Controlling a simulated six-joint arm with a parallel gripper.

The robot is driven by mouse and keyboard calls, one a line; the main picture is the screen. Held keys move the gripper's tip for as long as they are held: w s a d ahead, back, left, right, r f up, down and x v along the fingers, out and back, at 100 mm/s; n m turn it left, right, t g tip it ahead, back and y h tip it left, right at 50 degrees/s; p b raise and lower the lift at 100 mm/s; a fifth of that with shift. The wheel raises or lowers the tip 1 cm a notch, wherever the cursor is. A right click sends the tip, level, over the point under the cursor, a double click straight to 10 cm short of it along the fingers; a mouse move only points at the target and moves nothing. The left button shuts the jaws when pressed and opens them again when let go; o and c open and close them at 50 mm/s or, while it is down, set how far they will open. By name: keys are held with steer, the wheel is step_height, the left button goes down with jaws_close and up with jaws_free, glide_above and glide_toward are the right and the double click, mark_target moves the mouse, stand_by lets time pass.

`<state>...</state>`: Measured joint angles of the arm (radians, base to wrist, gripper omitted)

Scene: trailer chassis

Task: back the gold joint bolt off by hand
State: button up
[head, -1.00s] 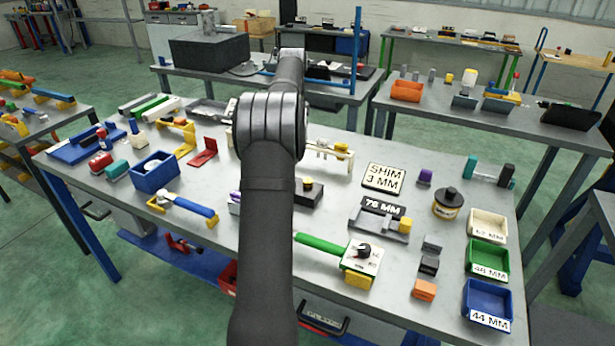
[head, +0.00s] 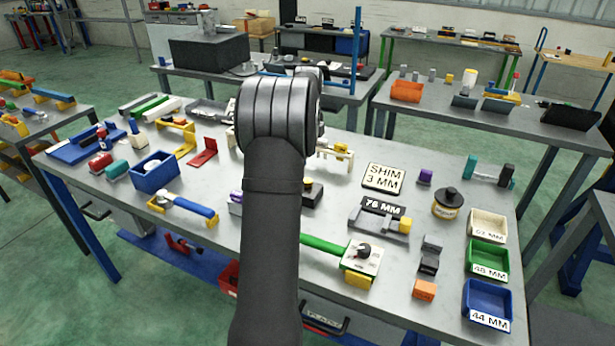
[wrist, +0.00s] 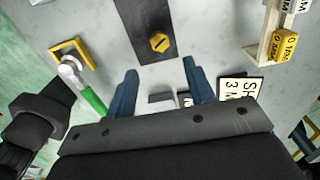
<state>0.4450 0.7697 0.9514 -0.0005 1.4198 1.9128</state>
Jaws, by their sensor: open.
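The gold bolt (wrist: 160,42) has a hex head and sits on a dark plate (wrist: 146,18) at the top middle of the wrist view. My gripper (wrist: 160,67) is open, its two blue fingers spread apart with nothing held between them. The bolt lies beyond the fingertips, roughly in line with the gap, and no finger appears to touch it. In the head view my own arm hides the gripper, and I cannot make out the bolt there for certain.
The shim sign (wrist: 238,88) lies right of the fingers. A white stand with a yellow block (wrist: 285,46) is at upper right, and a green-handled tool (wrist: 92,100) with a yellow bracket (wrist: 72,50) at left. Labelled bins (head: 488,258) stand at the bench's right edge.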

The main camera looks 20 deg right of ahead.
step_height(320, 180, down, 9)
steer(key=shift+f, duration=0.1)
stand_by(0.3)
steer(key=c, duration=1)
